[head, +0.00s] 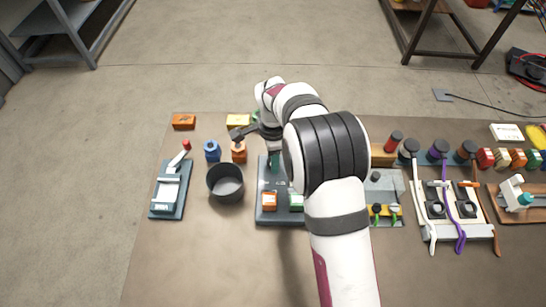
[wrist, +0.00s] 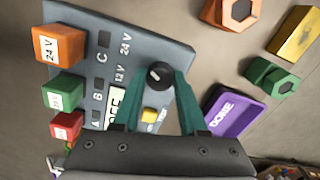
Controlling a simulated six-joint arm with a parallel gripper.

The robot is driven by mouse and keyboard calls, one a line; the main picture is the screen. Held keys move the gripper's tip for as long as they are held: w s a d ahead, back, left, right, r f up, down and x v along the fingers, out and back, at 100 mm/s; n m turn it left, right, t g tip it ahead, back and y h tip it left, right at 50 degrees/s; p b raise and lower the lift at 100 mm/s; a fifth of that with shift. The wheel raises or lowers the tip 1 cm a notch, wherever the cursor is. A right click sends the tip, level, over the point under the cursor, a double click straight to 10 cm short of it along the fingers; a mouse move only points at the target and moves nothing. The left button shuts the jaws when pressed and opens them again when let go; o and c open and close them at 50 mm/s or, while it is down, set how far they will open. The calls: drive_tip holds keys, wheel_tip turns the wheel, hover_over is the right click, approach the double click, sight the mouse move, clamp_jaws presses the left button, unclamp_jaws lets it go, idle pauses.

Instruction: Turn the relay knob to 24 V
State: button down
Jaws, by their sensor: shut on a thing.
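The relay knob (wrist: 160,76) is round and black with a small white mark, set on the grey relay panel (wrist: 172,35). The panel also shows in the head view (head: 263,181), partly hidden by my arm. Labels reading 24 V, 12 V and OFF run down the panel left of the knob in the wrist view. I cannot tell surely which label the mark points to. My gripper (wrist: 161,83) has its teal fingers on either side of the knob and is shut on it. In the head view the knob is hidden.
Orange (wrist: 58,44), green (wrist: 63,91) and red (wrist: 67,125) blocks sit along the panel's left side. A purple tray (wrist: 233,110) lies to the right. A dark pot (head: 226,184) stands left of the panel.

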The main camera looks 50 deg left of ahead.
drive_tip(key=shift+c, duration=2.2)
unclamp_jaws()
drive_tip(key=shift+r, duration=0.1)
wheel_tip(320, 180, up, 16)
drive_tip(key=shift+f, duration=0.2)
